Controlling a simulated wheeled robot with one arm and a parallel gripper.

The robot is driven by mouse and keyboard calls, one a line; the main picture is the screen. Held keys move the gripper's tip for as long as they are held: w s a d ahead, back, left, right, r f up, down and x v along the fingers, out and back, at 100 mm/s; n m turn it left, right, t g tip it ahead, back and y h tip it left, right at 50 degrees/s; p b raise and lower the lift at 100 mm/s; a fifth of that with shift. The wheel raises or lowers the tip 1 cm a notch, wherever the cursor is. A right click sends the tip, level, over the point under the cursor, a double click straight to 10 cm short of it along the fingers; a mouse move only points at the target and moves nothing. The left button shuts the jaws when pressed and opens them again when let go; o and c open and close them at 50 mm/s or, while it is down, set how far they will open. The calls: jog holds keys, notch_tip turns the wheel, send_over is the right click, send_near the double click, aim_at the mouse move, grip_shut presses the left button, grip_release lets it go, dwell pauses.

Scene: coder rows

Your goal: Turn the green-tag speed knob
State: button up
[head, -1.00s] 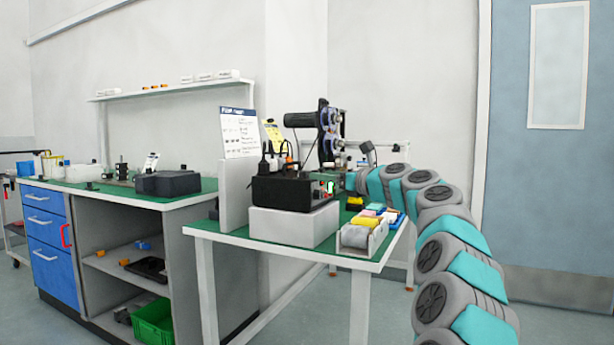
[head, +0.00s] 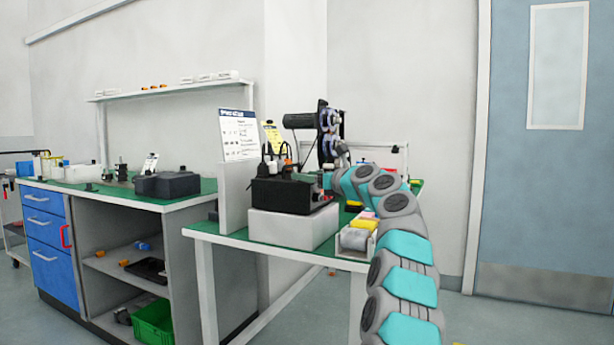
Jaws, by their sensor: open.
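The black control box (head: 285,194) sits on a white block on the green-topped table. Its right-hand face is turned toward my arm, and a small red part (head: 325,198) shows there. The green tag and its speed knob cannot be made out now; the end of my arm covers that spot. My gripper (head: 325,181) is open, right at the upper right side of the box, small and partly hidden by my own wrist. I cannot tell whether it touches the knob or whether its fingers are around it.
A white tray (head: 354,240) with colored packs stands at the table's front right, under my arm. A white panel (head: 236,197) with a sheet stands left of the box. A motor and reel unit (head: 325,130) stands behind. A workbench (head: 120,194) is at left.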

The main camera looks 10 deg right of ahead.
jog(key=shift+w+a, duration=0.1)
grip_shut()
dwell(0.6)
